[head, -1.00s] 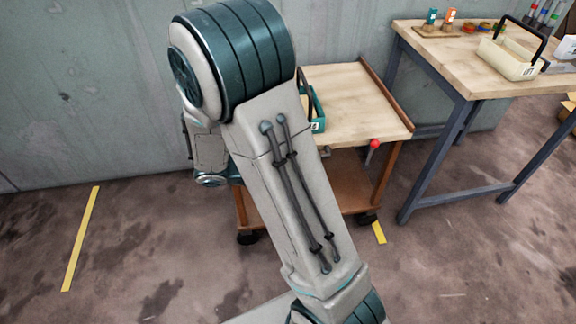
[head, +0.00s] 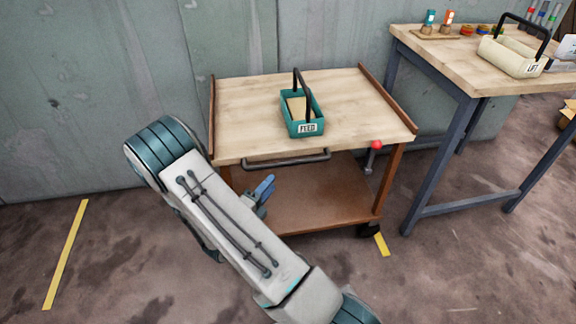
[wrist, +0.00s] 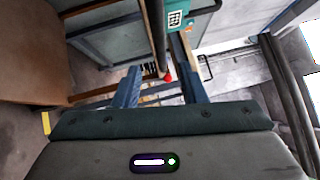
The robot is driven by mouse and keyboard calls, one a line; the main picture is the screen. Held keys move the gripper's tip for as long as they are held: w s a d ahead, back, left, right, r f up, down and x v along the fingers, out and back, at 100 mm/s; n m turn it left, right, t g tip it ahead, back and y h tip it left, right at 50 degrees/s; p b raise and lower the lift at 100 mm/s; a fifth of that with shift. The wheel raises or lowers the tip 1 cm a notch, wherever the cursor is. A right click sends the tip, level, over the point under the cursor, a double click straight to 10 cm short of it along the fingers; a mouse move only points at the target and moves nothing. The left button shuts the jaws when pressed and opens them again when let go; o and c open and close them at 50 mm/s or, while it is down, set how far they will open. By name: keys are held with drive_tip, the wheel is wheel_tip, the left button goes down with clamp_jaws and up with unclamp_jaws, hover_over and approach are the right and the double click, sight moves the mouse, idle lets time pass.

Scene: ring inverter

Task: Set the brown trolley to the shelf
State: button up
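The brown trolley (head: 240,110) stands against the wall in the head view, with a pale wood top, a brown lower shelf and a dark bar handle (head: 287,162) along its front. A red knob (head: 376,145) is on its right front corner; it also shows in the wrist view (wrist: 168,76). My gripper (head: 265,188) is in front of the trolley, just below the handle in the picture. In the wrist view its two blue fingers (wrist: 160,82) are apart, with nothing visibly held. No separate standing shelf is clearly seen.
A teal tote labelled FEED (head: 305,125) sits on the trolley top. A workbench (head: 455,65) with a cream LIFT tote (head: 510,58) stands close to the right. Yellow tape strips (head: 66,255) mark the floor. The floor to the left is clear.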

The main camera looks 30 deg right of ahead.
sight(288, 162)
drive_tip(key=b+x, duration=0.1)
drive_tip(key=x, duration=0.9)
drive_tip(key=shift+w+d, duration=0.1)
drive_tip(key=shift+d, duration=0.1)
clamp_jaws()
